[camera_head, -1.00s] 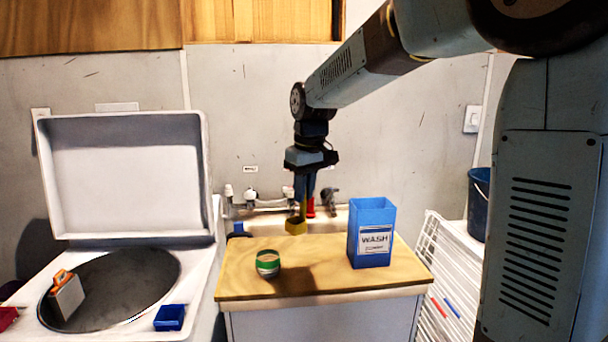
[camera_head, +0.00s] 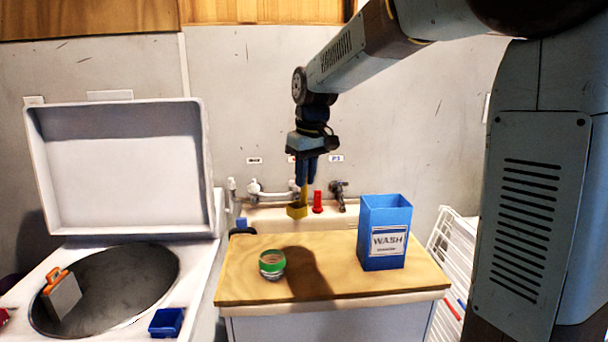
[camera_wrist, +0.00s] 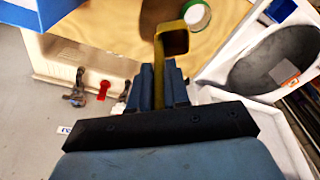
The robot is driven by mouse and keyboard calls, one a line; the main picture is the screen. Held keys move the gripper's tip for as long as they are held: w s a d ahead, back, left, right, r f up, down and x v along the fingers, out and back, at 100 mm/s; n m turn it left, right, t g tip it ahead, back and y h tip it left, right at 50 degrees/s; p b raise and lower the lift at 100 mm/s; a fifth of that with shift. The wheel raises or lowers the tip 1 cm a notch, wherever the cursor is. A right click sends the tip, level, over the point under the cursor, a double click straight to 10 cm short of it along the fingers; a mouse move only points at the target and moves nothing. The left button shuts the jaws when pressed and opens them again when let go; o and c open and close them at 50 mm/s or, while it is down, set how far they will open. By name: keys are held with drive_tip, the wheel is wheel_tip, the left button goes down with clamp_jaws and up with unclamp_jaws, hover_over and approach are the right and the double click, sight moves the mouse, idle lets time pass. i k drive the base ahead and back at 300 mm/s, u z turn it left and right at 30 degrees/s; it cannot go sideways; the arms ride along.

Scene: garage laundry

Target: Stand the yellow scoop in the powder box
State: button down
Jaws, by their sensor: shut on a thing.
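My gripper (camera_head: 306,176) is shut on the handle of the yellow scoop (camera_head: 297,211). The scoop hangs bowl-down, above the back part of the wooden worktop and left of the powder box. In the wrist view the scoop (camera_wrist: 172,40) extends out from between the fingers (camera_wrist: 159,85). The blue powder box (camera_head: 383,240), labelled WASH, stands upright on the right part of the worktop. Its top looks open; its inside is mostly hidden. Only a blue corner of it (camera_wrist: 20,12) shows at the top left in the wrist view. The scoop and the box are apart.
The worktop (camera_head: 330,285) also holds a green-banded round jar (camera_head: 272,264) at left. Behind is a sink with taps (camera_head: 339,192) and a red item (camera_head: 318,202). An open-lidded washer (camera_head: 120,165) stands left; a white rack (camera_head: 452,245) stands right.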

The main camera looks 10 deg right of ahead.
sight(383, 231)
drive_tip(key=k, duration=1)
